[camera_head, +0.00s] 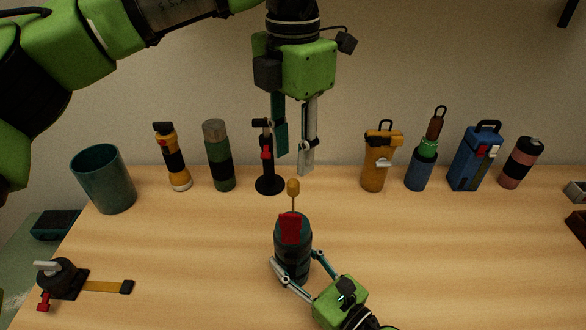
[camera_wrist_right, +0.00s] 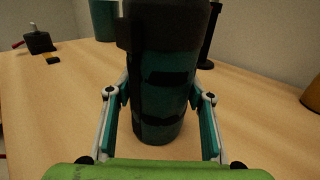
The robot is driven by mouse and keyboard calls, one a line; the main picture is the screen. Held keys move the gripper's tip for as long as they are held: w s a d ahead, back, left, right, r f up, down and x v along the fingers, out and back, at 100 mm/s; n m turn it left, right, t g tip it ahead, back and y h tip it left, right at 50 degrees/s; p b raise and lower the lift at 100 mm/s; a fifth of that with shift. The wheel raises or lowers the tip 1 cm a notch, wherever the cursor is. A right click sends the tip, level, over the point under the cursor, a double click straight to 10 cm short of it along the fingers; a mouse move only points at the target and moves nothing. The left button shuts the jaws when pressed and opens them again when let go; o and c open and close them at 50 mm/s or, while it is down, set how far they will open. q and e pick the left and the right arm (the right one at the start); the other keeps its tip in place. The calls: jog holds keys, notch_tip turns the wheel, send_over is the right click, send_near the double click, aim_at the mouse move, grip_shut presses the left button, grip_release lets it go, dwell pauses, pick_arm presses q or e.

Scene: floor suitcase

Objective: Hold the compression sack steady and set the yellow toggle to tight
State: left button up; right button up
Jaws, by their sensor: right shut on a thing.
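The compression sack (camera_head: 292,250) is a dark teal and black upright cylinder near the front middle of the table, with a red patch on its top. A yellow toggle (camera_head: 293,187) stands on a thin stalk above it. My right gripper (camera_head: 297,264) is shut on the sack's sides from the front; the right wrist view shows a finger on each side of the sack (camera_wrist_right: 165,75). My left gripper (camera_head: 294,164) hangs pointing down just above the toggle, with its fingers apart and nothing between them. The toggle is outside the right wrist view.
A teal cup (camera_head: 103,180), a flashlight (camera_head: 173,160), a green bottle (camera_head: 218,158) and a black stand (camera_head: 269,184) line the back left. Several bottles, including a yellow one (camera_head: 377,165), stand back right. A black strap device (camera_head: 62,280) lies front left. The wood around the sack is clear.

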aim_at(293, 181)
jog(key=shift+f, duration=0.1)
pick_arm(q)
notch_tip(293, 181, up, 6)
jog(key=shift+f, duration=0.1)
pick_arm(e)
jog(key=o, duration=1.4)
jog(key=shift+o, duration=0.2)
jog(key=shift+s, duration=0.1)
